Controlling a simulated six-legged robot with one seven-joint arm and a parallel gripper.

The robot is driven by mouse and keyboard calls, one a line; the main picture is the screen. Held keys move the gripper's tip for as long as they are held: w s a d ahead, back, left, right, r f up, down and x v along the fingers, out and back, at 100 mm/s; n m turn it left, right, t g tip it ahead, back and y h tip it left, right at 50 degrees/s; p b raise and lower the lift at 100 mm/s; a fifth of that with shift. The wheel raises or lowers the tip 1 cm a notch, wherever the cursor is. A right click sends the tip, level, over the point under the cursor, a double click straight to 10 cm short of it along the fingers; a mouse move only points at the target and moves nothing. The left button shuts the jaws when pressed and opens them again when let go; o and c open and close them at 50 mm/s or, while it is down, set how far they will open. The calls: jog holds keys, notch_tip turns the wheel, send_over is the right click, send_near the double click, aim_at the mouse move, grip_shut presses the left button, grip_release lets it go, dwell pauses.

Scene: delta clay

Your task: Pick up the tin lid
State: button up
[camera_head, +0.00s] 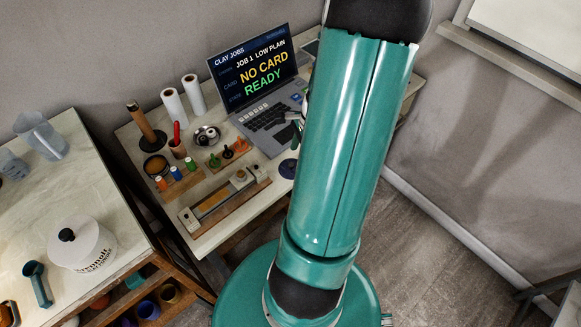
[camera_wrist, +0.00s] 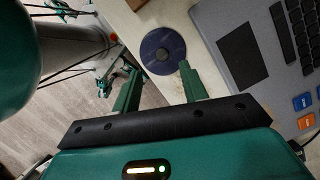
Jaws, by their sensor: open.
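A white round tin (camera_head: 82,243) stands on the left table in the head view; its white lid (camera_head: 76,236) with a black knob is on top. My gripper (camera_wrist: 158,68) is open and empty in the wrist view, far from that tin, over the laptop table. The disc also shows in the head view (camera_head: 288,168), beside my arm. My arm hides most of the gripper there.
An open laptop (camera_head: 262,100) is right of my fingers. White rolls (camera_head: 183,99), a wooden tray of small bottles (camera_head: 176,181) and a long slotted block (camera_head: 224,202) crowd the same table.

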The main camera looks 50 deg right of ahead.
aim_at(291, 164)
jog(key=shift+w+x, duration=0.15)
jog(key=shift+x, duration=1.2)
jog(key=shift+w+x, duration=0.1)
jog(key=shift+x, duration=1.3)
jog(key=shift+r, duration=0.1)
grip_shut()
jog(key=shift+r, duration=0.45)
notch_tip(291, 164, up, 2)
jog(key=shift+r, duration=0.1)
jog(key=s+a+r, duration=0.6)
jog(key=s+r, duration=0.4)
jog(key=s, duration=0.2)
jog(key=shift+a, duration=0.3)
